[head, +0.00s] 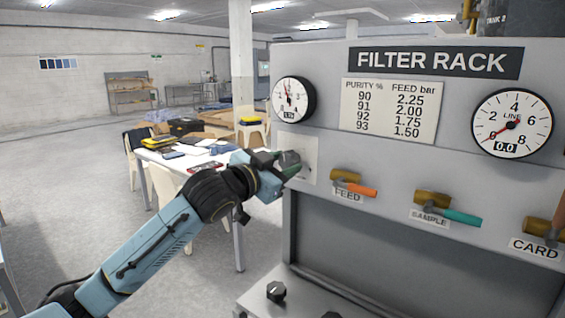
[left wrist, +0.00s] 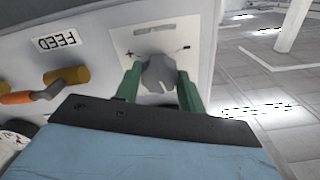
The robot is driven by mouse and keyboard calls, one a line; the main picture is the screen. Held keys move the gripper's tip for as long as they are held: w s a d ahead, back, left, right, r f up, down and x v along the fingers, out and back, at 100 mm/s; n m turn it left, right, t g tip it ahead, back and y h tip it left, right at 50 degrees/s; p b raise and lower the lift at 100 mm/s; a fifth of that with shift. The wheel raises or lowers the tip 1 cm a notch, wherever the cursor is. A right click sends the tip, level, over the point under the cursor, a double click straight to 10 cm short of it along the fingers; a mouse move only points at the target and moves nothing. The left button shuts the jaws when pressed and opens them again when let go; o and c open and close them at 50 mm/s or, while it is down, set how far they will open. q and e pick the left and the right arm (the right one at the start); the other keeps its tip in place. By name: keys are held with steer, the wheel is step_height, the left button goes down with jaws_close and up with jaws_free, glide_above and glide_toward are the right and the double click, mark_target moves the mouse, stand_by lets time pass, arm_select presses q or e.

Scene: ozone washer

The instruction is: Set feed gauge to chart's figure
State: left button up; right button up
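The round gauge (head: 293,100) at the rack's upper left has its needle near the top, slightly left; its small digital readout is too small to read surely. The chart (head: 390,110) pairs purity 90, 91, 92, 93 with feed 2.25, 2.00, 1.75, 1.50 bar. My left gripper (head: 284,165) is at the grey knob (head: 290,158) on a pale plate below the gauge. In the left wrist view, its green fingers (left wrist: 160,88) close on both sides of the knob (left wrist: 160,73). My right gripper does not show.
The LINE gauge (head: 511,123) reads 0.0. The orange-handled FEED valve (head: 354,184), teal-handled SAMPLE valve (head: 447,208) and CARD valve (head: 545,229) line the rack to the right. A black knob (head: 276,291) sits on the lower ledge. A cluttered table (head: 190,158) stands behind my left arm.

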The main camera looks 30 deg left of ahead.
arm_select(q)
steer(key=o, duration=0.4)
steer(key=shift+s+a+b, duration=0.15)
steer(key=shift+s+b, duration=1.4)
steer(key=shift+s, duration=0.7)
steer(key=shift+s+a+b, duration=0.2)
steer(key=shift+s+b, duration=1.4)
steer(key=shift+s, duration=0.6)
steer(key=shift+s+a+b, duration=0.15)
steer(key=shift+s+b, duration=1.4)
steer(key=shift+s, duration=0.7)
steer(key=shift+f, duration=0.1)
